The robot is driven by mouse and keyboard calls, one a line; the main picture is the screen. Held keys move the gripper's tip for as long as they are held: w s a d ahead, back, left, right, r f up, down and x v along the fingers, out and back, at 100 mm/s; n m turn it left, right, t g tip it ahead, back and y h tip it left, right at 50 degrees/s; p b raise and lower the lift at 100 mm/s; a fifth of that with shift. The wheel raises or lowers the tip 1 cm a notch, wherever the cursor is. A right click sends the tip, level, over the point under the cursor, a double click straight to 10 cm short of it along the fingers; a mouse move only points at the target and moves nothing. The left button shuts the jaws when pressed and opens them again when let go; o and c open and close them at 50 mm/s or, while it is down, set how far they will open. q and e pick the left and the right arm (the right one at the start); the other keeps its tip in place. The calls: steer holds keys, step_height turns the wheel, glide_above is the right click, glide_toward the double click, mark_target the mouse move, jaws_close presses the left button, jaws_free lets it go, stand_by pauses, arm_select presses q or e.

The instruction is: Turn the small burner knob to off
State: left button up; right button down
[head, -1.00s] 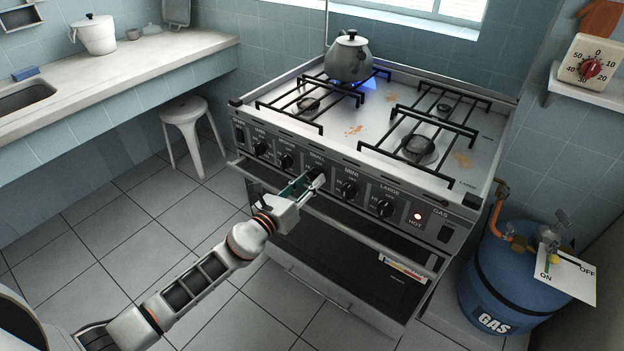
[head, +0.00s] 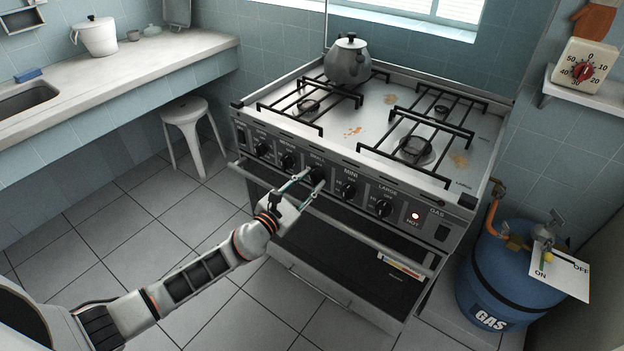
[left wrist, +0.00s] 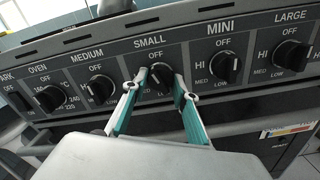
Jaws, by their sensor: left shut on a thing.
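The small burner knob (left wrist: 160,78) is black and sits under the word SMALL on the stove's front panel; in the head view it (head: 316,175) is partly covered by my fingers. My left gripper (left wrist: 158,88) is shut on this knob, one fingertip on each side of it. In the head view my left gripper (head: 306,184) reaches the panel from the lower left. The knob's pointer is partly hidden between the fingers, but it seems to face up toward OFF. My right gripper is not in view.
The medium knob (left wrist: 98,89) and the mini knob (left wrist: 225,66) flank it closely. A grey kettle (head: 348,64) stands on the back left burner, with no flame visible under it. The oven handle runs below the panel. A blue gas cylinder (head: 508,285) stands at the right.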

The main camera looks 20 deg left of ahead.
arm_select(q)
steer(key=shift+r+m+p, duration=0.15)
steer(key=shift+m+p, duration=0.2)
steer(key=shift+m, duration=1.25)
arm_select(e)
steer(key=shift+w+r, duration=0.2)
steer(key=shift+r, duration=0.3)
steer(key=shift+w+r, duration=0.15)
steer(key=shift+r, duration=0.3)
arm_select(q)
steer(key=shift+m+p, duration=0.3)
steer(key=shift+m, duration=0.3)
steer(key=o, duration=0.8)
steer(key=shift+f, duration=0.2)
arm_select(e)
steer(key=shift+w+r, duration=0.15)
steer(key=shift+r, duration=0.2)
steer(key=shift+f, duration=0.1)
